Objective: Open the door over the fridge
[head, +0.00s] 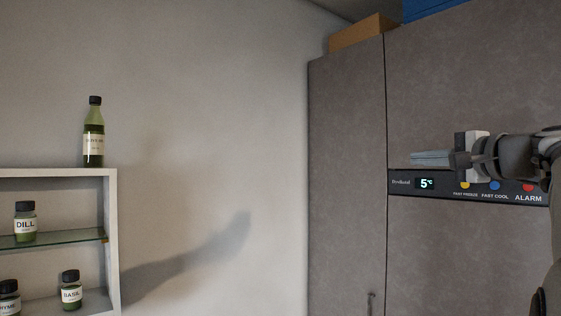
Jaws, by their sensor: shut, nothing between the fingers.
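The door over the fridge (465,85) is a large flat grey-brown panel at the right of the head view. It looks shut and flush with the tall panel beside it, and I see no handle on it. The fridge's dark control strip (455,187), with a 5°C display and coloured buttons, runs just below its lower edge. My gripper (415,159) is shut and empty, pointing left in front of the door's lower part, just above the strip. I cannot tell whether the fingers touch the door. My wrist and arm hide the door's lower right.
A tall grey panel (345,180) stands left of the fridge, with a small handle (370,303) low down. A brown box (362,32) and a blue box (435,8) are on top. A white shelf (112,235) with spice jars and a green bottle (94,135) is at left.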

